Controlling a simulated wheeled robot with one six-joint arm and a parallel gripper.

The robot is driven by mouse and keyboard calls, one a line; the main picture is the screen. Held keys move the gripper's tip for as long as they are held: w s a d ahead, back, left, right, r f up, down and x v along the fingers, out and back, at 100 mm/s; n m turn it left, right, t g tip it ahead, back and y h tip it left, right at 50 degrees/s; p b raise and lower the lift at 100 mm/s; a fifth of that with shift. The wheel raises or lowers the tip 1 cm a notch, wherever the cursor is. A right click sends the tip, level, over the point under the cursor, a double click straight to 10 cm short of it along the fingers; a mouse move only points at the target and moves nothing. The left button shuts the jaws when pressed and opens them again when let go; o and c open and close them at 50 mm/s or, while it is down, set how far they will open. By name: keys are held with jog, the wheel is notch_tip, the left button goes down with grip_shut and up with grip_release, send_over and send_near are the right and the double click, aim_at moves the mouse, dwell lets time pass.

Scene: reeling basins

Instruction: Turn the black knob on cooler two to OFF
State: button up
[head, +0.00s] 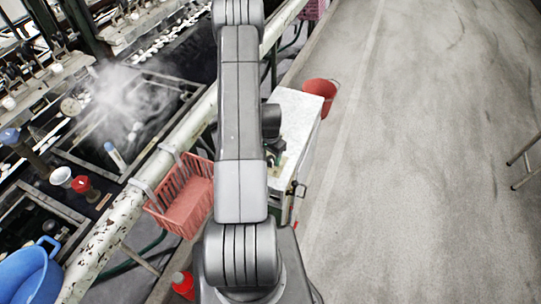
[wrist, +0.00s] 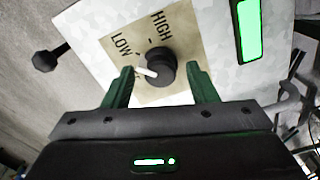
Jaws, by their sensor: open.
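The black knob (wrist: 162,66) sits on a tan label plate (wrist: 118,52) in the wrist view. The plate reads LOW and HIGH; no OFF mark is visible. The knob's white pointer (wrist: 146,72) points left, a little below the word LOW. My gripper (wrist: 160,72) is open, its green fingers on either side of the knob with gaps between. Whether the fingertips reach the knob's depth is unclear. No cooler number is readable.
A green lit panel (wrist: 247,30) is right of the knob, and a black knobbed part (wrist: 48,58) is at left. A pink basket (head: 185,200) hangs on the basin rail left of the cooler. A red bucket (head: 321,91) stands beyond it.

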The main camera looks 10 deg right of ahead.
jog(key=shift+c, duration=0.4)
jog(key=c, duration=0.9)
jog(key=shift+f+n+b, duration=0.15)
jog(key=shift+n+b, duration=0.15)
jog(key=shift+b, duration=0.3)
jog(key=n+b, duration=0.2)
jog(key=b, duration=0.1)
jog(key=shift+f+n, duration=0.1)
jog(key=shift+n, duration=0.3)
jog(key=n+b, duration=0.3)
jog(key=shift+r+n+b, duration=0.2)
jog(key=shift+n+b, duration=0.5)
jog(key=shift+n, duration=0.5)
jog(key=shift+r, duration=0.1)
